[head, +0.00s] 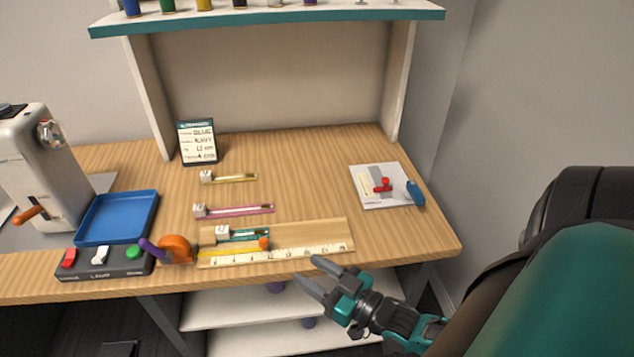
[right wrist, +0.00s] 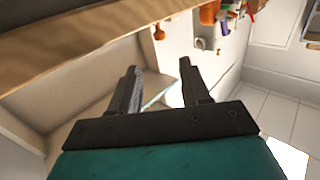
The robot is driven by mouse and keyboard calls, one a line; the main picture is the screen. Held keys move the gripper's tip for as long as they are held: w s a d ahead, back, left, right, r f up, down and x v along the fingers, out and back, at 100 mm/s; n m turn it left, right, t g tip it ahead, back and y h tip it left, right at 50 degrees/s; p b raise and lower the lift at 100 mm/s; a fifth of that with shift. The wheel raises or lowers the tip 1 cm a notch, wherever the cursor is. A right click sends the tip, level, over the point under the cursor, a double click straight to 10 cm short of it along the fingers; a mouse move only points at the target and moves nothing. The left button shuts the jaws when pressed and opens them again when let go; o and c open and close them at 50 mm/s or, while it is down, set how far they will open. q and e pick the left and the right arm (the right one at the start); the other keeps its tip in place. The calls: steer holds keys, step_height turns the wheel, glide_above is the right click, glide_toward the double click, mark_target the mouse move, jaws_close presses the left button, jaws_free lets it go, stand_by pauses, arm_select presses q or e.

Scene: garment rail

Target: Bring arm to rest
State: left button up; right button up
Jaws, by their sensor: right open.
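My right gripper (head: 312,274) is open and empty. In the head view it hangs in front of the table's front edge, just below and right of the wooden ruler board (head: 330,240). In the right wrist view its two fingers (right wrist: 160,88) stand apart with nothing between them. The underside of the wooden table (right wrist: 80,45) shows at the upper left there. My right arm comes in from the right in the head view. My left gripper is not in view.
On the table (head: 300,160) are a sewing machine (head: 45,165), a blue tray (head: 118,216), a switch box (head: 105,262), an order card (head: 197,143), zippers (head: 233,210) and a white sheet (head: 378,197). Shelves (head: 230,310) lie below. The table's middle right is clear.

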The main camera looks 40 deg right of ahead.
steer(key=shift+s, duration=0.35)
stand_by(0.3)
steer(key=s+a+f+g, duration=0.1)
steer(key=a+f+g, duration=0.1)
steer(key=a, duration=0.3)
steer(key=s+a+f+g+h, duration=0.1)
steer(key=s+a+f+g, duration=0.1)
steer(key=a+g, duration=0.2)
steer(key=shift+s+a+f+g, duration=0.3)
steer(key=shift+a+g, duration=0.1)
steer(key=shift+a, duration=0.5)
